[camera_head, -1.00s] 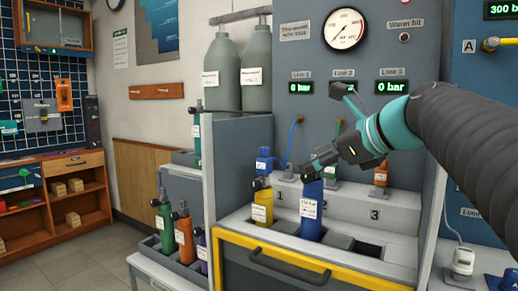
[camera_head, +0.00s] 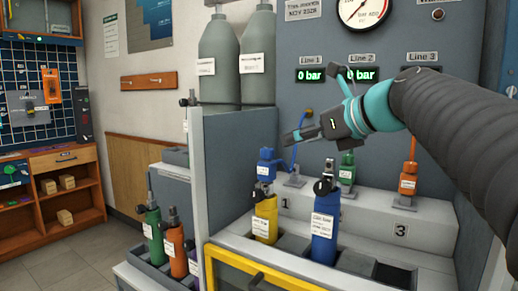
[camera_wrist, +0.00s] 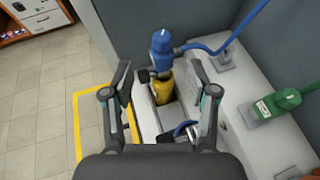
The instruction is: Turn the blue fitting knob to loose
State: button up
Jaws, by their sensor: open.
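The yellow cylinder (camera_head: 266,220) stands upright in slot 1. A blue cylinder (camera_head: 324,238) stands in the slot beside it. My gripper (camera_head: 290,138) is open and empty, above and slightly right of the blue fitting in the head view. In the wrist view its fingers (camera_wrist: 160,68) spread on either side of the fitting and yellow cylinder, apart from both.
A green fitting (camera_head: 347,170) and an orange fitting (camera_head: 408,180) sit on the grey ledge to the right. A grey side wall (camera_head: 238,165) closes off the left. Lines 1 and 2 read 0 bar.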

aim_at(270, 149)
jog(key=x, duration=1.1)
jog(key=shift+w+f, duration=0.15)
jog(key=shift+f, duration=0.05)
grip_shut()
